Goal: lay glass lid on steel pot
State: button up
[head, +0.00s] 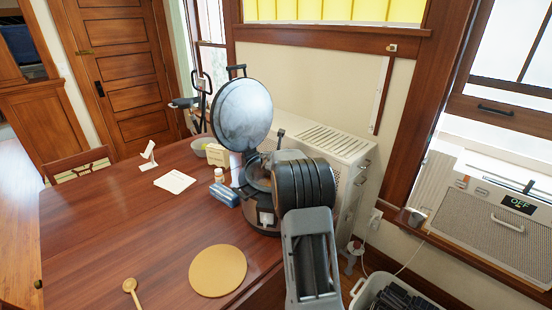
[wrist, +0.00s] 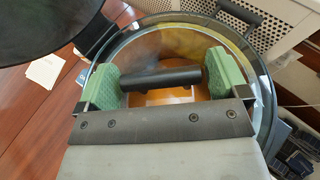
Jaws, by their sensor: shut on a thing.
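The pot (head: 262,219) has a dark and steel body and stands at the table's right edge. A large round grey lid (head: 242,115) stands upright behind its opening; its dark edge also shows in the wrist view (wrist: 45,25). My gripper (wrist: 162,79) has green pads and is shut on the black bar handle of the glass lid (wrist: 150,52). The clear lid lies over the round opening, with orange showing through below. In the head view my arm hides the gripper and most of the glass lid. I cannot tell whether the lid touches the pot's rim.
A round tan board (head: 218,271) and a wooden spoon (head: 130,287) lie on the table (head: 90,230). A small bottle (head: 218,174) and a blue item (head: 224,194) stand just left of the pot. A white vented cabinet (head: 325,140) is close behind. The table's left part is largely clear.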

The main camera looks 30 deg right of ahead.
jog(key=shift+f+b, duration=0.4)
jog(key=shift+b, duration=0.05)
jog(key=o, duration=0.8)
jog(key=shift+o, duration=0.3)
jog(key=shift+s+a, duration=0.1)
jog(key=b+v, duration=0.1)
jog(key=v, duration=1.2)
jog(key=shift+s+a, duration=0.2)
jog(key=shift+s, duration=0.05)
jog(key=shift+r, duration=0.2)
